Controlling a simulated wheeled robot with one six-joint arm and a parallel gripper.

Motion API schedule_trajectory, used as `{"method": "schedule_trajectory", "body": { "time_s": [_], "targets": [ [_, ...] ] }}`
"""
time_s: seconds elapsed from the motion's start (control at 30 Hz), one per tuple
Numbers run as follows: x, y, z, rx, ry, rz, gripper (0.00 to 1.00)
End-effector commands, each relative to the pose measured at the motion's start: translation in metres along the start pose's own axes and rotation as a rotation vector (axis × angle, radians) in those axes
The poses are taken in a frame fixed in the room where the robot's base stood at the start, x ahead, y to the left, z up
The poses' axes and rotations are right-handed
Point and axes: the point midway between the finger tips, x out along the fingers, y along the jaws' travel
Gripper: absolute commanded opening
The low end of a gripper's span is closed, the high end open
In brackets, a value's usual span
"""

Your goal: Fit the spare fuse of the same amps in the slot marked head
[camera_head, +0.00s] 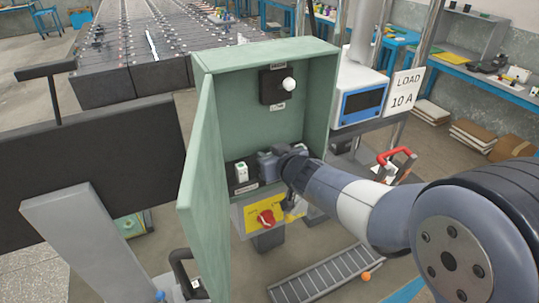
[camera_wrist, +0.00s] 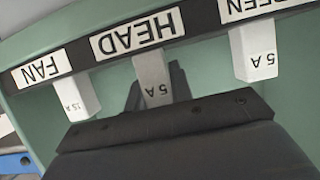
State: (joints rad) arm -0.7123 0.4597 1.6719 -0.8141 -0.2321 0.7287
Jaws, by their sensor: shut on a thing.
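In the wrist view the lettering is upside down. A black strip carries the labels FAN (camera_wrist: 42,69), HEAD (camera_wrist: 137,34) and one ending in EEN (camera_wrist: 255,6). My gripper (camera_wrist: 155,85) is shut on a pale fuse (camera_wrist: 153,75) marked 5 A, at the HEAD label. The fuse's end meets the strip there; I cannot tell how deep it sits. A fuse marked 15 A (camera_wrist: 75,97) is at FAN, and another marked 5 A (camera_wrist: 254,52) is at the EEN label. In the head view my gripper (camera_head: 268,165) is inside the green cabinet (camera_head: 318,105), beside one white fuse (camera_head: 241,171).
The cabinet door (camera_head: 202,160) stands open at left. A red knob (camera_head: 266,217) is on a yellow plate below. A white bulb (camera_head: 289,84) sits in a black holder above. A sign reads LOAD 10 A (camera_head: 404,92).

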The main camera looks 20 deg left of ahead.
Motion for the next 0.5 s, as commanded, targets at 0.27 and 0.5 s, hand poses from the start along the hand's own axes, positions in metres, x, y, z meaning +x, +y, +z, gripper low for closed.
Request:
{"method": "schedule_trajectory", "body": {
  "time_s": [0.27, 0.5],
  "targets": [
    [0.0009, 0.0000, 0.0021, 0.000, 0.000, 0.000, 0.34],
    [0.0009, 0.0000, 0.0020, 0.000, 0.000, 0.000, 0.47]
  ]
}}
